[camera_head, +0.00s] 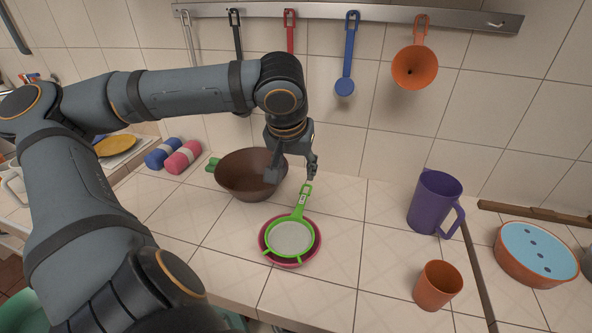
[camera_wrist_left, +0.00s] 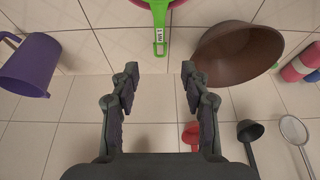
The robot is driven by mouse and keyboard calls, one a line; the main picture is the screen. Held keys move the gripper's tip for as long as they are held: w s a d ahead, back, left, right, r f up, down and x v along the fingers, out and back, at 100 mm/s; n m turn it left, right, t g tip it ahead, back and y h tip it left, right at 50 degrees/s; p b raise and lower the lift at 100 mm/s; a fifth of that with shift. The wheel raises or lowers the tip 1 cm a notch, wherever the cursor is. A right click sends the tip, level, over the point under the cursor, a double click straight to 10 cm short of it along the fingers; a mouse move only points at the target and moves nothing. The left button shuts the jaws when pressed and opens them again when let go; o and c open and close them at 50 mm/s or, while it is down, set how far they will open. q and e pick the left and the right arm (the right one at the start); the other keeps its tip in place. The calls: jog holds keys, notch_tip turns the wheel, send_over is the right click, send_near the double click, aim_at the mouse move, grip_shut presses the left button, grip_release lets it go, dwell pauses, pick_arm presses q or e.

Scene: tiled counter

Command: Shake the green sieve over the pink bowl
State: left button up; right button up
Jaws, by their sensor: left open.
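The green sieve (camera_head: 291,238) rests on top of the pink bowl (camera_head: 318,250), its mesh over the bowl's opening. The sieve's handle points away from me, towards the wall. In the left wrist view the handle (camera_wrist_left: 160,40) shows at the top, with a strip of the pink bowl's rim (camera_wrist_left: 178,3) beside it. My left gripper (camera_head: 293,178) is open and empty, just behind and above the handle's end. In the left wrist view its fingertips (camera_wrist_left: 160,68) are apart, with the handle's end beyond the gap between them. My right gripper is not in view.
A brown bowl (camera_head: 240,180) stands close to my left gripper. A purple pitcher (camera_head: 436,200) and an orange cup (camera_head: 437,286) stand to the right. Utensils hang from a wall rail (camera_head: 460,17). The counter between the pink bowl and the pitcher is clear.

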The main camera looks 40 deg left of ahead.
pick_arm(q)
jog(key=b, duration=0.3)
send_near(300, 206)
jog(key=shift+d+r, duration=0.1)
jog(key=shift+r, duration=0.2)
jog(key=shift+f+b, duration=0.25)
jog(key=shift+b, duration=0.05)
jog(key=shift+f, duration=0.2)
jog(key=b+x, duration=0.3)
jog(key=x, duration=0.6)
jog(key=shift+r, duration=0.1)
jog(key=shift+w+f, duration=0.2)
jog(key=shift+f, duration=0.35)
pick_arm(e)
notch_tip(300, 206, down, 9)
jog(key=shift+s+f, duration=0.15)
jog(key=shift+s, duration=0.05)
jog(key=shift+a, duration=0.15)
